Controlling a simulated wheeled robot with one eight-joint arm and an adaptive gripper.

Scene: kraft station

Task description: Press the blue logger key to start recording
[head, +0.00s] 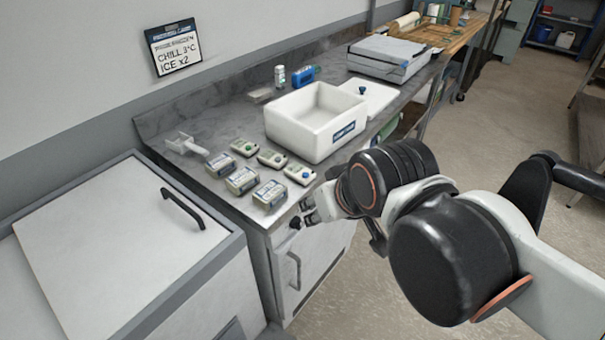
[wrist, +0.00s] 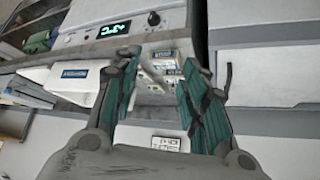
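Three small pale logger units stand in a row on the grey counter. The nearest unit (head: 293,172) carries a blue key (head: 305,174); the other two units (head: 271,158) (head: 243,147) have greenish keys. My gripper (head: 303,216) is at the counter's front edge, in front of the blue-key unit and apart from it. In the wrist view my gripper (wrist: 160,70) has its teal-padded fingers spread with nothing between them. Small labelled items on the counter show beyond the fingers there, too small to tell the blue key.
Three labelled packs (head: 242,180) lie left of the loggers. A white open box (head: 308,132) stands behind them, with its lid (head: 367,97) beside it. A white scoop-like item (head: 186,147) lies near the wall. A chest with a handled lid (head: 110,240) stands at left.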

